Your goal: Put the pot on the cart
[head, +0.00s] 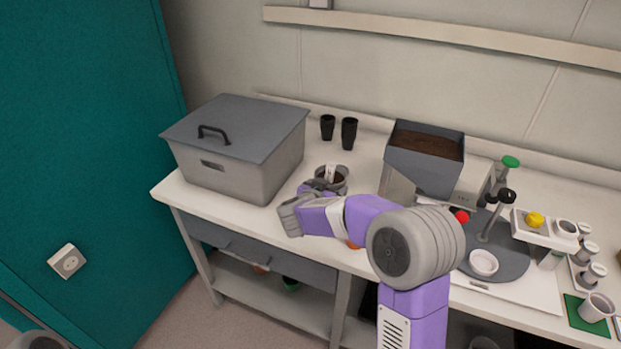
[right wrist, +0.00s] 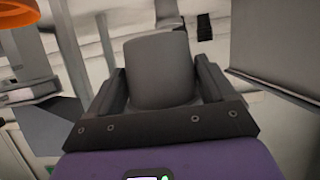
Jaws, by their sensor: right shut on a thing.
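The pot (head: 341,185) is a small grey pot with dark soil and a white label, at the middle of the bench in the head view. In the right wrist view the pot (right wrist: 160,70) fills the space between the two fingers. My right gripper (head: 322,187) is shut on it, with the hand covering its near side. I cannot tell whether the pot touches the bench top. My left gripper is not in view. I see no cart in either view.
A grey lidded bin (head: 235,150) stands left on the bench (head: 375,150). Two black cups (head: 349,133) stand behind the pot. A soil-filled grey hopper (head: 424,165) is to the right, with several small instruments beyond it. A teal panel (head: 85,130) is at the left.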

